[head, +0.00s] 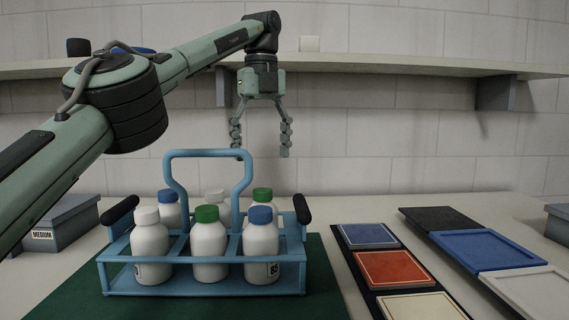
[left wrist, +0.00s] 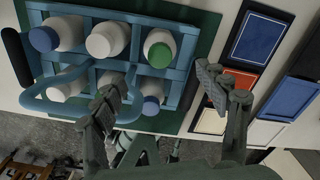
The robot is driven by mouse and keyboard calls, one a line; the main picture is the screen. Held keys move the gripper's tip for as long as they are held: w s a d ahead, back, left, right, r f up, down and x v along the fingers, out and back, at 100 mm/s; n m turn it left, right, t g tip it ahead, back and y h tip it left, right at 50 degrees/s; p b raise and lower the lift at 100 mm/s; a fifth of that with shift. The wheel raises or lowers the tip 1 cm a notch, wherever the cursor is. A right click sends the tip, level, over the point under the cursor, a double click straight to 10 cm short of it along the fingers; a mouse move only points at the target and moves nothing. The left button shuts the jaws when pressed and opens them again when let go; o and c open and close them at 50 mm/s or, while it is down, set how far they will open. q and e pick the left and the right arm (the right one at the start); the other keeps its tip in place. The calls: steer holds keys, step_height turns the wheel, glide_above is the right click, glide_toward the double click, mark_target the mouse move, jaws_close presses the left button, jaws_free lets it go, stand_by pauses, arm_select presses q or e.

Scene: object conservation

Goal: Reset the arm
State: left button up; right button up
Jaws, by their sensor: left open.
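My left arm comes in from the left in the head view and reaches over the table. My left gripper (head: 261,140) hangs pointing down above and behind the blue bottle carrier (head: 205,287). Its two fingers are apart with nothing between them. The carrier has a loop handle (head: 208,154) and holds several white bottles with white, green and blue caps. In the left wrist view, the left gripper's fingers (left wrist: 160,95) show in front of the carrier (left wrist: 190,62), spread and empty. My right gripper is in neither view.
The carrier stands on a dark green mat (head: 325,280). Blue, red and cream panels (head: 393,269) lie to its right, with more trays (head: 487,250) beyond. A grey box (head: 70,222) marked MEDIUM stands at left. A shelf (head: 400,66) runs along the wall behind the gripper.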

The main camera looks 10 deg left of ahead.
mark_target(263, 190)
arm_select(q)
step_height(263, 190, down, 12)
steer(key=shift+f, duration=0.1)
steer(key=shift+r, duration=1.05)
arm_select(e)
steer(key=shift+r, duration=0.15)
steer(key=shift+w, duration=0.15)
